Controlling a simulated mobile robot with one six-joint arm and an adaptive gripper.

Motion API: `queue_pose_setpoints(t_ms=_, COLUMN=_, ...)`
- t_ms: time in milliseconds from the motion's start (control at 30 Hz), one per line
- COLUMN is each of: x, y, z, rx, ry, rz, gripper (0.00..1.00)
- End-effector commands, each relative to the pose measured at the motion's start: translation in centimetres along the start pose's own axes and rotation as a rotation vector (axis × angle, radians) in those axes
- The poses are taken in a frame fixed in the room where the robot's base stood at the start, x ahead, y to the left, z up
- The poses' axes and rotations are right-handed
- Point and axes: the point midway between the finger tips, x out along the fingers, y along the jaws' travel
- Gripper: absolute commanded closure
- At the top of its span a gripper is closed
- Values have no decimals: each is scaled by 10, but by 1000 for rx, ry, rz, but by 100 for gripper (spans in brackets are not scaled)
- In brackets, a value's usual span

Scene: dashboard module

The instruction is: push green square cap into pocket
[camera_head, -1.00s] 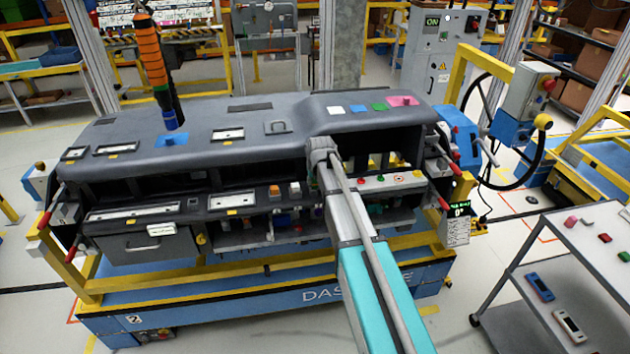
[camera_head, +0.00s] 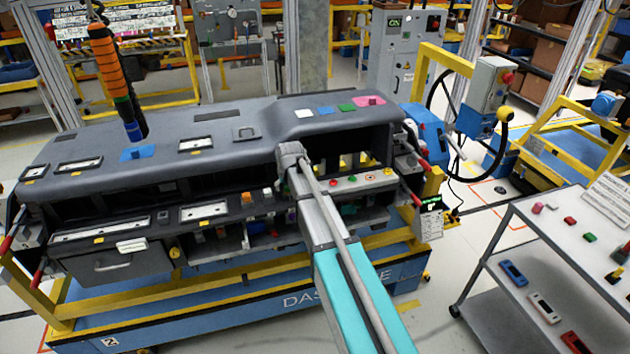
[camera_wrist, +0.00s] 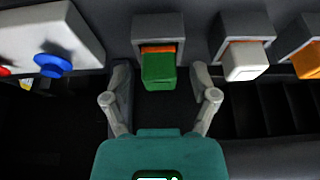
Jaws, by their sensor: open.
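The green square cap (camera_wrist: 158,71) is in the upper middle of the wrist view. It sits at the mouth of a grey square pocket (camera_wrist: 162,23) and sticks out of it towards me. An orange strip shows inside the pocket above the cap. My gripper (camera_wrist: 160,84) is open, one finger to each side of the cap, with dark gaps between the fingers and the cap. I cannot tell how deep the cap sits. In the head view my arm reaches to the dashboard front, and the fingers and green cap are hidden or too small to tell.
A white cap (camera_wrist: 244,64) and an orange cap (camera_wrist: 308,62) sit in pockets to the right. A panel with a blue knob (camera_wrist: 50,65) is on the left. The dashboard (camera_head: 110,135) overhangs its open front. A cart (camera_head: 560,245) with small parts stands at right.

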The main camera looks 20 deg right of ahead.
Motion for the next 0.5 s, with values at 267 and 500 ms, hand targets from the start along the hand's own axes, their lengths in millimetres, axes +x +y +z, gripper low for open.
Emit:
queue_pose_setpoints(t_ms=267, x=-5, y=0, z=-2, rx=0, ry=0, rz=0, gripper=24)
queue_pose_setpoints(t_ms=500, x=-18, y=0, z=-8, rx=0, ry=0, rz=0, gripper=24)
